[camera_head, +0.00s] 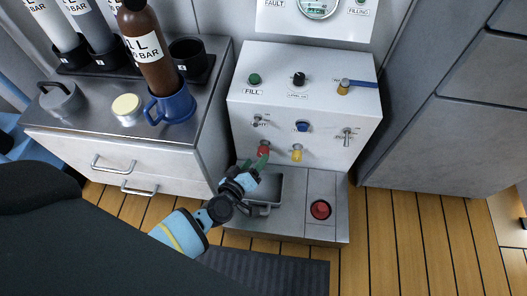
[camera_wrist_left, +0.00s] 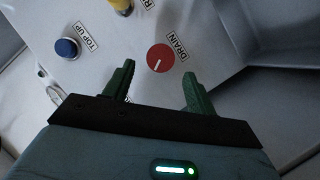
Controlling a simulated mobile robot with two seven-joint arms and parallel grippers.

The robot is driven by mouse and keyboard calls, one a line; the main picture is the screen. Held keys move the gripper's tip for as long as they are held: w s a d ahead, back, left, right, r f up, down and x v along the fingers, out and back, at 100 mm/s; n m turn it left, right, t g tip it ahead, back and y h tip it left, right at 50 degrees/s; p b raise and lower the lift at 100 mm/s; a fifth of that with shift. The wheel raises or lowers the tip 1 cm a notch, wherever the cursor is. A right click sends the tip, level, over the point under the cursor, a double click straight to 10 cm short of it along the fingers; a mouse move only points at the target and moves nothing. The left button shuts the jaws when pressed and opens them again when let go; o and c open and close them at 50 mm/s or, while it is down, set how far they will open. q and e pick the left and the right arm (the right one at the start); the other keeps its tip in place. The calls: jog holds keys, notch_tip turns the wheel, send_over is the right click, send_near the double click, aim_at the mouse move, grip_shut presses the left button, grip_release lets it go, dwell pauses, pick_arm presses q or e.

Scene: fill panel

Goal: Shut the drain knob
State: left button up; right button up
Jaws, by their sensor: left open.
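The drain knob (camera_head: 264,148) is a round red knob low on the front of the white panel (camera_head: 290,112). In the left wrist view the drain knob (camera_wrist_left: 160,58) shows face on beside its DRAIN label, with a short white mark pointing down and slightly left. My left gripper (camera_head: 256,165) is in front of and just below the knob in the head view. Its green fingers are open and empty. In the wrist view the left gripper (camera_wrist_left: 160,73) has a finger on either side of the knob, apart from it. My right gripper is not in view.
A yellow knob (camera_head: 297,152) sits right of the drain knob, and a blue TOP UP knob (camera_head: 302,126) above. A metal basin (camera_head: 268,190) and red button (camera_head: 320,209) lie below. A counter (camera_head: 98,125) with a bottle in a blue mug (camera_head: 174,106) stands left.

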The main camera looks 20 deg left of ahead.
aim_at(261, 155)
pick_arm(q)
jog(key=b+x, duration=0.1)
jog(key=x, duration=0.3)
jog(key=shift+f+b, duration=0.1)
jog(key=shift+b, duration=0.25)
jog(key=shift+b+x, duration=0.35)
jog(key=shift+x, duration=0.5)
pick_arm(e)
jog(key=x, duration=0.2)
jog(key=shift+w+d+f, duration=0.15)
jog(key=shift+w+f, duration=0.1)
pick_arm(q)
jog(key=c, duration=1)
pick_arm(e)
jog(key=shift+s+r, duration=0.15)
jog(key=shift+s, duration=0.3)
